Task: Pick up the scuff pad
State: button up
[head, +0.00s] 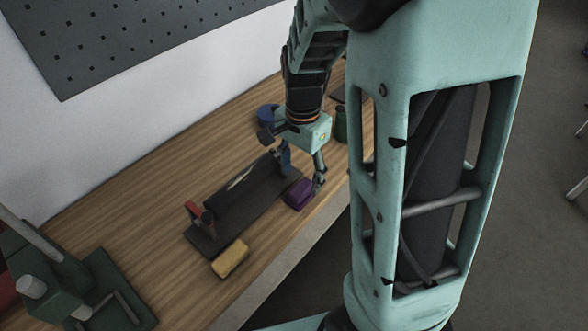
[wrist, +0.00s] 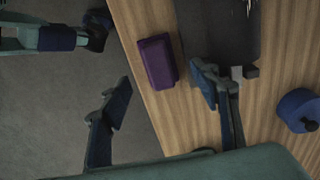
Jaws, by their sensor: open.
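The scuff pad, which I take to be the purple block (head: 298,195), lies on the wooden bench (head: 130,205) near its front edge, beside a dark base plate. In the wrist view the purple pad (wrist: 157,61) lies near the bench edge, ahead of the gap between the fingertips. My gripper (head: 304,172) is open and empty at the pad. In the wrist view its two fingers (wrist: 163,90) are wide apart, one over the floor and one over the bench by the dark base. I cannot tell whether a finger touches the pad.
A dark roller on a base (head: 205,240) with a red end part stands left of the pad. A yellow block (head: 230,259) lies before it. A blue lidded pot (wrist: 298,110) and a green cylinder (head: 341,123) stand nearby. Green machinery (head: 105,285) occupies the bench's left end.

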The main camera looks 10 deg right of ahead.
aim_at(302, 188)
notch_tip(302, 188, down, 5)
jog(key=shift+f, duration=0.15)
jog(key=shift+s, duration=0.15)
grip_shut()
dwell(0.4)
